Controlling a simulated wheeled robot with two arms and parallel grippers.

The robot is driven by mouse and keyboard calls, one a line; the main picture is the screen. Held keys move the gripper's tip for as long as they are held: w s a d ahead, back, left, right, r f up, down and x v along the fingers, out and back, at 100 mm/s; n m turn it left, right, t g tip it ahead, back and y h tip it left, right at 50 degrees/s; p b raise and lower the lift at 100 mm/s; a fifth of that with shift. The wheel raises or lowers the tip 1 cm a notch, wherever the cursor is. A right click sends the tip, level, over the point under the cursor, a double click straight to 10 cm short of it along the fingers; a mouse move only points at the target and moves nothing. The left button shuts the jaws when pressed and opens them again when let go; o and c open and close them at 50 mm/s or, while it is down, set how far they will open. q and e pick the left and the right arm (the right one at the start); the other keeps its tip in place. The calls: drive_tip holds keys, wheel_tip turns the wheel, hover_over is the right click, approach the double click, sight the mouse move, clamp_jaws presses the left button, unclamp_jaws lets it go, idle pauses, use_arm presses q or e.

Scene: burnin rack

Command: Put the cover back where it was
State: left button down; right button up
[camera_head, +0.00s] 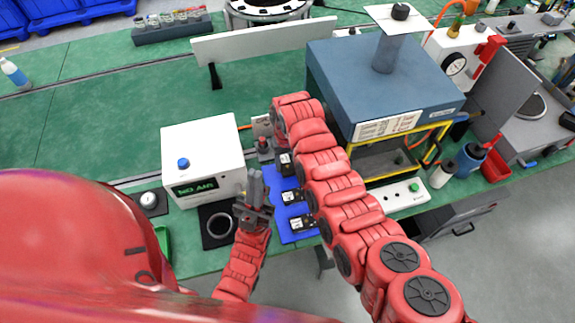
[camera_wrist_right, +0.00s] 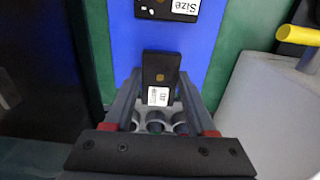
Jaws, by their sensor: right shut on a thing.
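A flat white plate with a black knob (camera_head: 378,17), which looks like a cover, sits on the grey post on top of the blue-grey oven (camera_head: 350,75). I cannot be sure that it is the task's cover. In the right wrist view, my right gripper (camera_wrist_right: 160,78) is shut on a small black box with a white label (camera_wrist_right: 159,66), above or at the blue mat (camera_wrist_right: 205,50). In the head view my right arm reaches over the mat and hides its gripper. My left gripper (camera_head: 256,184) points upward beside the mat; its finger gap is unclear.
Black labelled boxes (camera_head: 293,196) lie on the blue mat. The white NO AIR box (camera_head: 201,140) stands left of it, with a black ring pad (camera_head: 206,240) in front. Green bench is free at left.

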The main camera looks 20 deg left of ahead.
sight(287, 167)
drive_tip(key=shift+s+f, duration=0.2)
drive_tip(key=shift+f, duration=0.95)
drive_tip(key=shift+w+f, duration=0.1)
drive_tip(key=shift+f, duration=0.1)
drive_tip(key=shift+f, duration=0.2)
drive_tip(key=o, duration=1.3)
drive_tip(key=shift+o, duration=0.2)
drive_tip(key=shift+r, duration=0.15)
